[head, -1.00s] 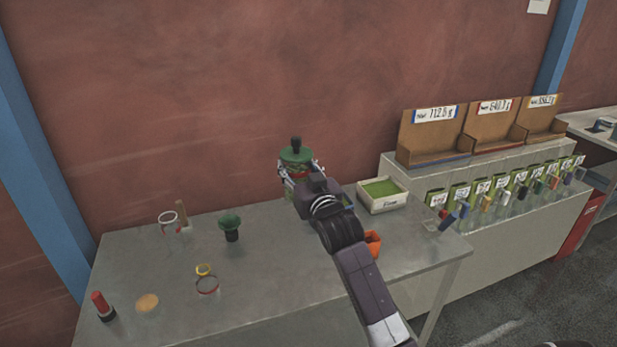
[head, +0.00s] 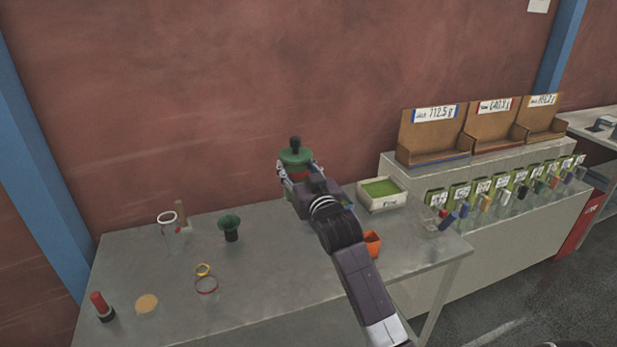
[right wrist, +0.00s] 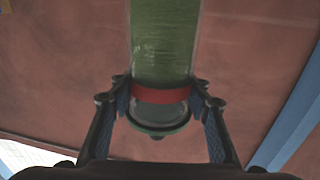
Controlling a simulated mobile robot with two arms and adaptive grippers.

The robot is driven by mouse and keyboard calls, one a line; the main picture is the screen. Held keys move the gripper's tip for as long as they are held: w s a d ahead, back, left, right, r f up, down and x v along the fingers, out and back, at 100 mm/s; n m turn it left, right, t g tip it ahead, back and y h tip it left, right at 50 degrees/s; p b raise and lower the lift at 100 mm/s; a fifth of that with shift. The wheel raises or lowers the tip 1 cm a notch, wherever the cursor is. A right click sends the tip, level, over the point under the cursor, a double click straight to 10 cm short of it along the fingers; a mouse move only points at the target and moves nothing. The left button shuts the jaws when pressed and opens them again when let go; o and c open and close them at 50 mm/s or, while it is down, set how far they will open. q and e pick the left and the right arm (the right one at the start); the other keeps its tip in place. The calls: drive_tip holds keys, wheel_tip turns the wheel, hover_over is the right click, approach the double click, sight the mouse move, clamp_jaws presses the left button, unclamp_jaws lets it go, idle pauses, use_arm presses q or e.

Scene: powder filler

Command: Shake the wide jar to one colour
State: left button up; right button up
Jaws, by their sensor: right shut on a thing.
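The wide jar (right wrist: 165,45) is gripped by my right gripper (right wrist: 163,115). In the right wrist view it is clear, with a red band, and the part beyond the band looks filled with one green; the part at the near end looks clear and greyish. In the head view the jar's green lid (head: 296,156) with a black knob shows above my right gripper (head: 299,178), which holds it up over the back of the table. The arm and gripper hide most of the jar there. My left gripper is not in view.
A tray of green powder (head: 382,190) and an orange cup (head: 373,243) are to the right.

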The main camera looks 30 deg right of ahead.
drive_tip(key=shift+a+r, duration=0.1)
drive_tip(key=shift+a, duration=0.25)
drive_tip(key=d, duration=0.9)
drive_tip(key=a, duration=0.4)
drive_tip(key=shift+a, duration=0.25)
drive_tip(key=shift+d, duration=0.15)
